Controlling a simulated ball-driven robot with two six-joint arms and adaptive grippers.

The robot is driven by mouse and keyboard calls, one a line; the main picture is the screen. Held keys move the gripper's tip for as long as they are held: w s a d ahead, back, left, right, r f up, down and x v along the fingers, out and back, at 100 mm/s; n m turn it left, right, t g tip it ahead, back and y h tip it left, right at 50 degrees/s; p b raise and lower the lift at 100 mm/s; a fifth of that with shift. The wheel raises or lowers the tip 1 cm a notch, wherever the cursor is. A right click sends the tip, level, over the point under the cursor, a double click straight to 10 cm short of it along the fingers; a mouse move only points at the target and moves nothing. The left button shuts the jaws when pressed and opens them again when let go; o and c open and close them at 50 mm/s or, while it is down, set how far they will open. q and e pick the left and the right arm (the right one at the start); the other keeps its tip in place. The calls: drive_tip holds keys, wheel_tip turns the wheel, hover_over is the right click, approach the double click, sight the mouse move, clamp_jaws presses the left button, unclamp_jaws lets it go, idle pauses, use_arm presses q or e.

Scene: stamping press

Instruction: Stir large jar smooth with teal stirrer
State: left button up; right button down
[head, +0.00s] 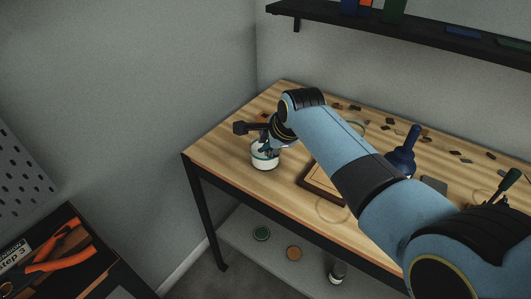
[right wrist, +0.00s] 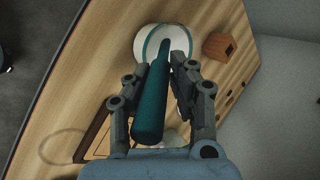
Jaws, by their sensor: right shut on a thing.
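The large jar (head: 264,161) is white with a teal band and stands on the wooden table near its left end. It also shows at the top of the right wrist view (right wrist: 142,44). My right gripper (head: 267,146) is over the jar, and in the right wrist view its fingers (right wrist: 151,88) are shut around the teal stirrer (right wrist: 152,100). The far end of the stirrer reaches into the jar's open top. The jar's contents are too small and dark to judge. My left gripper is not in view.
A wooden frame or tray (head: 318,186) lies right of the jar. A dark blue handled tool (head: 405,150) stands further right, with several small dark pieces behind. A small brown block (right wrist: 220,47) sits near the jar. A dark shelf (head: 400,36) hangs above.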

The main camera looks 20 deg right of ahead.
drive_tip(key=shift+s+a+r, duration=0.1)
drive_tip(key=shift+r, duration=2.1)
drive_tip(key=shift+s+a+r, duration=0.1)
drive_tip(key=shift+r, duration=2.05)
drive_tip(key=shift+w+d, duration=0.1)
